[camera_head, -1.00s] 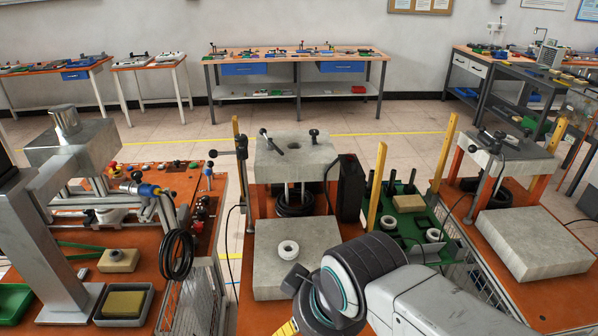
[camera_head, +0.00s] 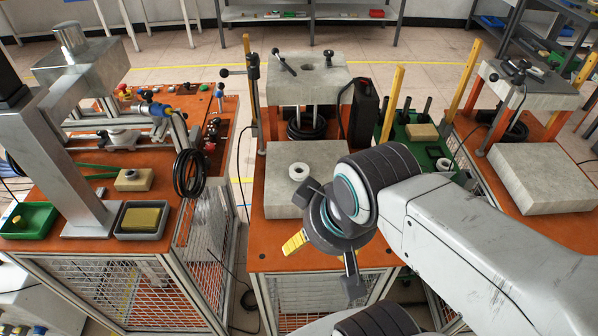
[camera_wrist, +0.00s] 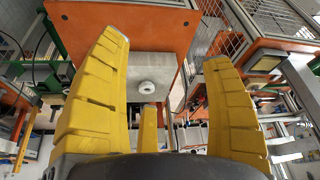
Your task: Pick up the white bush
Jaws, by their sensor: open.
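The white bush (camera_head: 299,172) is a small ring with a centre hole. It lies on the light grey block (camera_head: 278,203) of the middle orange bench. In the wrist view the bush (camera_wrist: 147,87) shows between the yellow fingers, on the face of the grey block (camera_wrist: 147,68). My gripper (camera_head: 312,240) is open and empty, in front of the block on the near side of the bush and apart from it. Its fingers also frame the wrist view (camera_wrist: 163,52). A similar pale ring (camera_head: 444,163) sits on the green tray, partly hidden by my arm.
A press frame with a grey upper block (camera_head: 308,80) stands behind the bush. A black box (camera_head: 364,108) and yellow posts (camera_head: 391,105) rise to its right. The left bench holds a metal press (camera_head: 80,70) and a black cable coil (camera_head: 189,172).

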